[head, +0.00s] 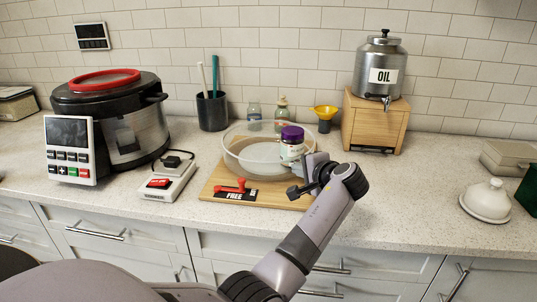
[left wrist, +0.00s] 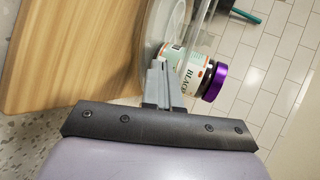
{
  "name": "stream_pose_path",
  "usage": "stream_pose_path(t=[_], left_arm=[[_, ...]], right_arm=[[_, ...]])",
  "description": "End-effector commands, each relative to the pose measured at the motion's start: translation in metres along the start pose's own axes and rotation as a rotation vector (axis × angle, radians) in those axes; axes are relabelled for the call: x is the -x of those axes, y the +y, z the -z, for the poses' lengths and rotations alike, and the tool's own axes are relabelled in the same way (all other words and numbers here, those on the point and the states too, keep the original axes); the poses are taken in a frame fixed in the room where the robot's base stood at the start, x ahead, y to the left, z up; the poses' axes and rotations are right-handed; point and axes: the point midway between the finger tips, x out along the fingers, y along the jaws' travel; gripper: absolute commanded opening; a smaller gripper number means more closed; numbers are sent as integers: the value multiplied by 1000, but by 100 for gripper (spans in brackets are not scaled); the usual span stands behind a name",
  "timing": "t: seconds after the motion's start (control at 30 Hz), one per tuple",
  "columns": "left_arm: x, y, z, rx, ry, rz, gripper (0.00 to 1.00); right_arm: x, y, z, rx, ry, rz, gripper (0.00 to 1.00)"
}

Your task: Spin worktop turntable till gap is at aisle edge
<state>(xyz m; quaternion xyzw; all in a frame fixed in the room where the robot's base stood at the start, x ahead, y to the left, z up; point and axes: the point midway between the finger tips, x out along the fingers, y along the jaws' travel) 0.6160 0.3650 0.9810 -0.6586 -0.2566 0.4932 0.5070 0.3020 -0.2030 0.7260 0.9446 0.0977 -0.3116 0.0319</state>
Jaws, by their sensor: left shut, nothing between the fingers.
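The turntable (head: 240,163) is a clear round tray with a raised see-through rim, on a wooden board (head: 215,187) on the worktop. It shows in part in the left wrist view (left wrist: 152,40). A jar with a purple lid (head: 292,135) stands inside its right side; the wrist view shows the jar (left wrist: 190,68) just beyond the fingers. I cannot make out the gap in the rim. My left gripper (head: 310,165) is shut and empty at the turntable's right front side, close to the rim; I cannot tell whether it touches. My right gripper is not in view.
A red lever (head: 232,187) beside a "FREE" label sits on the board's front. A cooker (head: 110,115) and switch box (head: 166,180) stand left.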

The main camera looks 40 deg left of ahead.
Motion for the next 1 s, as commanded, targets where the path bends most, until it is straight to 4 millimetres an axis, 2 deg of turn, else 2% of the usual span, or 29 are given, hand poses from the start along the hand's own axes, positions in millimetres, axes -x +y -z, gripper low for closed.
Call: stream_pose_path(t=[0.13, 0.5, 1.0], left_arm=[[-2, 0, 6, 1, 0, 1, 0], [0, 0, 6, -1, -1, 0, 0], [30, 12, 11, -1, 1, 0, 0]], right_arm=[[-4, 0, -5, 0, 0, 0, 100], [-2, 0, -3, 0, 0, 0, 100], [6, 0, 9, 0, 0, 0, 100]])
